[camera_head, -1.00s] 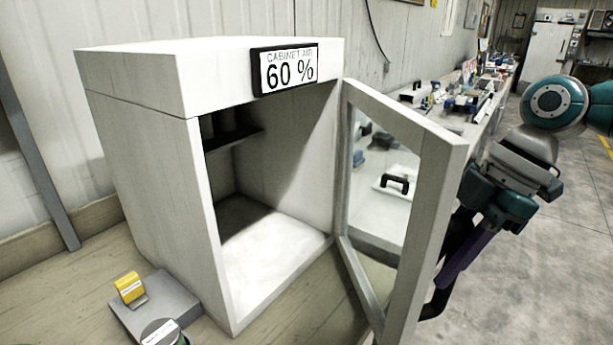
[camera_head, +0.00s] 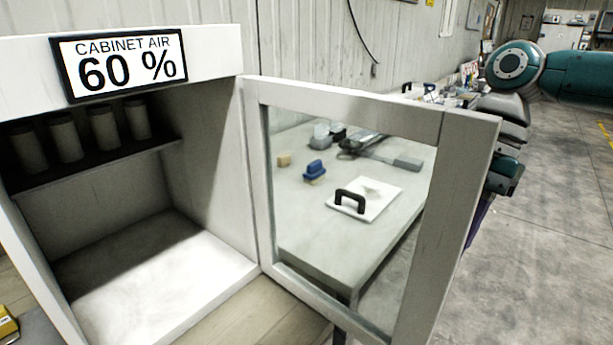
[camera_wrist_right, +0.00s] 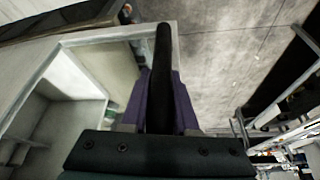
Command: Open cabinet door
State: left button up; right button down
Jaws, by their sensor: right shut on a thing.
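The white cabinet (camera_head: 215,88) stands at the left in the head view. Its door (camera_head: 470,170), a pale frame around a glass pane, is swung wide open to the right. In the right wrist view, my right gripper (camera_wrist_right: 161,90) has its purple fingers closed on a dark bar handle (camera_wrist_right: 164,60) on the door's outer side. In the head view the door hides the gripper's fingertips and the handle; my right arm shows beyond the door's right edge. My left gripper is not in view.
Several cylinders (camera_head: 103,127) stand on the shelf inside the cabinet; its floor (camera_head: 150,275) is bare. Through the glass shows a bench (camera_head: 320,230) with a black-handled white plate (camera_head: 375,200) and a blue item (camera_head: 314,170). Grey floor (camera_head: 560,250) lies open at the right.

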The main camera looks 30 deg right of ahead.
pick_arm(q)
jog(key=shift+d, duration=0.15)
pick_arm(e)
jog(key=shift+s+d+f, duration=0.1)
jog(key=shift+d+f, duration=0.05)
jog(key=shift+d, duration=0.25)
jog(key=c, duration=0.9)
grip_release()
jog(key=shift+s+d, duration=0.1)
jog(key=shift+s, duration=0.15)
jog(key=shift+o, duration=1.1)
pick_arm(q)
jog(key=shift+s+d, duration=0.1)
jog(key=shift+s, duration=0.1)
pick_arm(e)
jog(key=shift+w, duration=0.1)
